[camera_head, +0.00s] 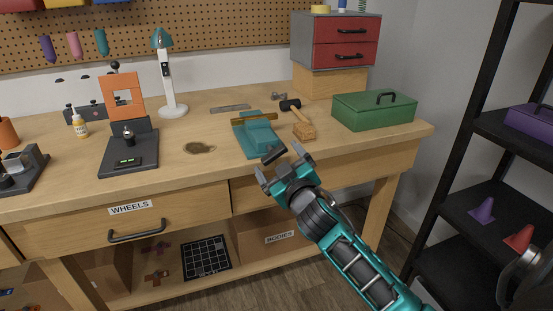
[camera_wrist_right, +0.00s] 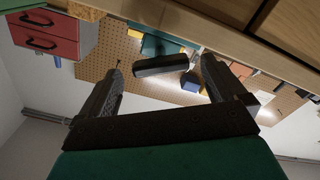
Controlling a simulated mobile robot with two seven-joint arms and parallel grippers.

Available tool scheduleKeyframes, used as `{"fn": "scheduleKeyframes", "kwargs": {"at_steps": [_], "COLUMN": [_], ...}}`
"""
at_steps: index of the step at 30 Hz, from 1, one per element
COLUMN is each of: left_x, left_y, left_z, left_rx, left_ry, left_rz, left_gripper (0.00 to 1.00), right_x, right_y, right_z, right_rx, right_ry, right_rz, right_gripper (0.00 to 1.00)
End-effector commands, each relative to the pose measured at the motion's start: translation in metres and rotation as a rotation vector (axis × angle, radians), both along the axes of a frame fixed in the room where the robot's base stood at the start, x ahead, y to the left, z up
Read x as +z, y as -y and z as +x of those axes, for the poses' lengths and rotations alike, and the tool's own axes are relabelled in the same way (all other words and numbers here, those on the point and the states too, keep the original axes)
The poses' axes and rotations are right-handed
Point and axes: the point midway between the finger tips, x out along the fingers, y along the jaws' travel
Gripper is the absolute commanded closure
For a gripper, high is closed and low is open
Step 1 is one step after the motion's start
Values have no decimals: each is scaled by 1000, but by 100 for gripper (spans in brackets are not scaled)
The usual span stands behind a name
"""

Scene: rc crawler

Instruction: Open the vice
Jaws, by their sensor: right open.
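The teal vice (camera_head: 258,138) stands on the wooden workbench near its front edge, and part of it also shows in the right wrist view (camera_wrist_right: 155,45). Its dark handle bar (camera_head: 273,154) sticks out at the front, towards my right gripper. My right gripper (camera_head: 280,166) is open, in front of the bench edge, with its two fingers spread on either side of the handle's line. In the right wrist view the dark bar (camera_wrist_right: 160,65) appears between the fingertips, with gaps on both sides; nothing is gripped.
The workbench (camera_head: 220,125) has a hammer (camera_head: 297,118) and a green toolbox (camera_head: 375,109) right of the vice. A dark press-like stand (camera_head: 130,155) and a lamp (camera_head: 168,85) stand left. A drawer handle (camera_head: 136,231) juts from the front. A black shelf (camera_head: 490,130) stands right.

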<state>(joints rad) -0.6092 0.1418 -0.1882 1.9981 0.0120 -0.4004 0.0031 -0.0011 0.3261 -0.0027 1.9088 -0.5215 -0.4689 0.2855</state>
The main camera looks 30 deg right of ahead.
Motion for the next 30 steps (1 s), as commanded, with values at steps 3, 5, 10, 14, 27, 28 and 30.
{"fn": "scheduleKeyframes", "kwargs": {"at_steps": [3, 5, 10, 14, 27, 28, 30], "left_x": [-1, -2, -1, 0, 1, 1, 1], "left_y": [0, 0, 0, 0, -1, -1, -1], "left_z": [0, 0, 0, 0, 1, 1, 1], "left_rx": [0, 0, -1, -1, -4, -4, -4], "left_ry": [-4, -5, -4, -1, 2, 2, 3], "left_rz": [1, 1, 0, 0, 3, 3, 3], "left_gripper": [57, 57, 57, 57, 57, 57, 57], "right_x": [0, 0, 0, 0, 0, 0, 0], "right_y": [2, 3, 4, 4, 4, 4, 4], "right_z": [13, 16, 20, 20, 19, 19, 19], "right_rx": [1, 1, 1, 1, 1, 1, 1], "right_ry": [2, 0, 0, 0, 0, 0, 0], "right_rz": [0, -1, -1, -1, 0, 0, 0], "right_gripper": [2, 2, 2, 2, 38, 41, 48]}}
